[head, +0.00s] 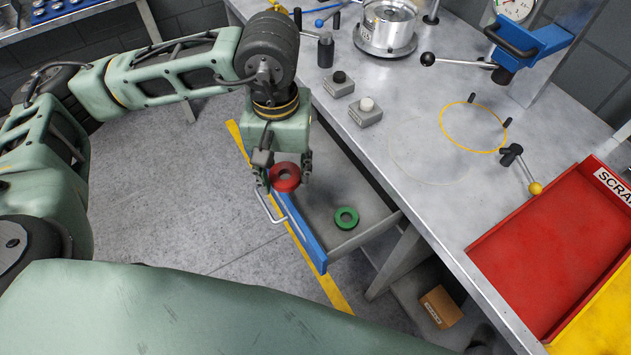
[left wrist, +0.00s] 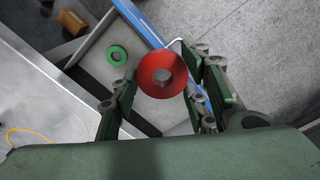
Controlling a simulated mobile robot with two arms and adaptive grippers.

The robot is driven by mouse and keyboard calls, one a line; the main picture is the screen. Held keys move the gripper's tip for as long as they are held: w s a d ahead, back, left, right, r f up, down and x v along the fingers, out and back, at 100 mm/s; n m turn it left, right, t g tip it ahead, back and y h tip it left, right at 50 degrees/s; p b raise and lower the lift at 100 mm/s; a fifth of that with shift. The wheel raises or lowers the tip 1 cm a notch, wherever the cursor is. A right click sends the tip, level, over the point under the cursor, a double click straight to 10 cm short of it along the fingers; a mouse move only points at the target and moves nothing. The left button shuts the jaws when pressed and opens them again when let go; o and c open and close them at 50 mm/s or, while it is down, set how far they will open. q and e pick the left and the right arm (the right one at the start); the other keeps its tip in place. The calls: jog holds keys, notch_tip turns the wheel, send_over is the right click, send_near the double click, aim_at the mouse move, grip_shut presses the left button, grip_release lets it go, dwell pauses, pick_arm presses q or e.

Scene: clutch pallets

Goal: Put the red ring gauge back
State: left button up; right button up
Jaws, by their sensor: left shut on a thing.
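The red ring gauge (head: 285,177) is a thick red disc with a central hole. My left gripper (head: 283,176) is shut on it and holds it above the open drawer, near the drawer's blue front (head: 306,236). In the left wrist view the red ring gauge (left wrist: 162,76) sits between the two fingers (left wrist: 160,88). A green ring gauge (head: 346,218) lies on the floor of the grey drawer (head: 322,200); it also shows in the left wrist view (left wrist: 117,55). My right gripper is not in view.
The metal bench (head: 420,165) overhangs the drawer on its right. On it are two button boxes (head: 366,112), a yellow circle (head: 473,127) and a red scrap tray (head: 560,245). A cardboard box (head: 440,307) lies below the bench. The drawer floor around the green ring is bare.

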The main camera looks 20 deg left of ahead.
pick_arm(q)
jog(key=n, duration=0.1)
jog(key=w+f+n, duration=0.1)
jog(key=n, duration=0.1)
jog(key=w+n+b, duration=0.1)
jog(key=n, duration=0.1)
jog(key=shift+w+d+f, duration=0.15)
jog(key=shift+f, duration=0.1)
jog(key=w+d+n+b, duration=0.1)
jog(key=n, duration=0.5)
jog(key=m+b, duration=0.7)
jog(key=m, duration=2.5)
send_over(326, 194)
notch_tip(326, 194, down, 12)
notch_tip(326, 194, down, 5)
notch_tip(326, 194, down, 4)
jog(key=shift+r+p, duration=0.15)
jog(key=shift+p, duration=0.25)
jog(key=shift+f, duration=0.2)
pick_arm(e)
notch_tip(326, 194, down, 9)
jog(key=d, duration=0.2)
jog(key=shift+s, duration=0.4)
